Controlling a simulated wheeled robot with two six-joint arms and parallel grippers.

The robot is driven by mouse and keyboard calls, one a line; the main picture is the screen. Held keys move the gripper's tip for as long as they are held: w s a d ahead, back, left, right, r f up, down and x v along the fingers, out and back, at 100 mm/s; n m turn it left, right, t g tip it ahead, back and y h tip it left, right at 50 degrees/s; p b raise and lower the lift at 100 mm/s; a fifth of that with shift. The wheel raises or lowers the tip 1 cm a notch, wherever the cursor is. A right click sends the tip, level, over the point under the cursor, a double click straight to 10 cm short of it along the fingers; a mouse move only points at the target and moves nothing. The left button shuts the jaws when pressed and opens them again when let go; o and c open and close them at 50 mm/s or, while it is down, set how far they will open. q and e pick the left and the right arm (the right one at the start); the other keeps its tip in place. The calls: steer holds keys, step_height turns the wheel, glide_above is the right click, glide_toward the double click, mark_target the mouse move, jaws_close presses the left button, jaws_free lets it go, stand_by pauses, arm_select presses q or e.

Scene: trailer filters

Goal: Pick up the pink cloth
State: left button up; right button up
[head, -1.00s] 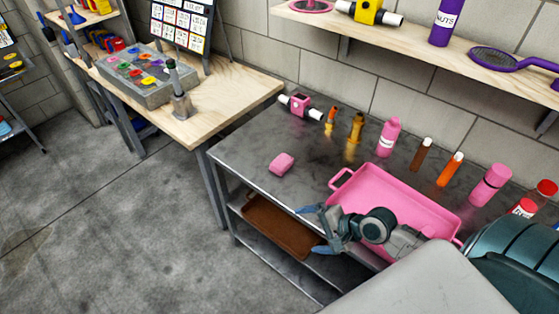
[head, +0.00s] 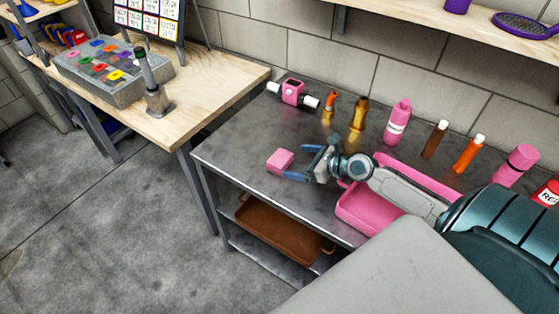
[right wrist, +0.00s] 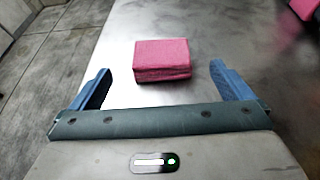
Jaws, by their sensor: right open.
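The pink cloth (head: 281,160) is a small folded block lying on the dark metal table (head: 235,148), near its left front edge. In the right wrist view the cloth (right wrist: 162,60) lies just ahead of and between my open fingers, nearer the left of centre. My right gripper (head: 305,162) is open and empty, just right of the cloth, with its blue fingers pointing at it. The fingers also show in the right wrist view (right wrist: 163,88), apart from the cloth. My left gripper is not in view.
A pink tray (head: 365,215) lies under my right arm. Bottles, including a pink one (head: 397,122), and a pink-and-black device (head: 292,92) line the table's back. A brown tray (head: 280,228) is on the shelf below. A wooden table (head: 210,85) stands left.

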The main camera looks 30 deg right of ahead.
mark_target(284, 159)
steer(key=shift+x, duration=1.2)
steer(key=shift+p+x, duration=0.3)
steer(key=shift+x, duration=2.05)
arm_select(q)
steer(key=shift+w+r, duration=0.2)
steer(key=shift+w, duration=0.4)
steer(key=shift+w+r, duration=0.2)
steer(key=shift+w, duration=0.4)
arm_select(e)
steer(key=shift+f, duration=0.1)
steer(key=shift+d, duration=0.1)
steer(key=shift+c, duration=0.2)
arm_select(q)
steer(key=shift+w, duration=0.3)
arm_select(e)
steer(key=c, duration=1)
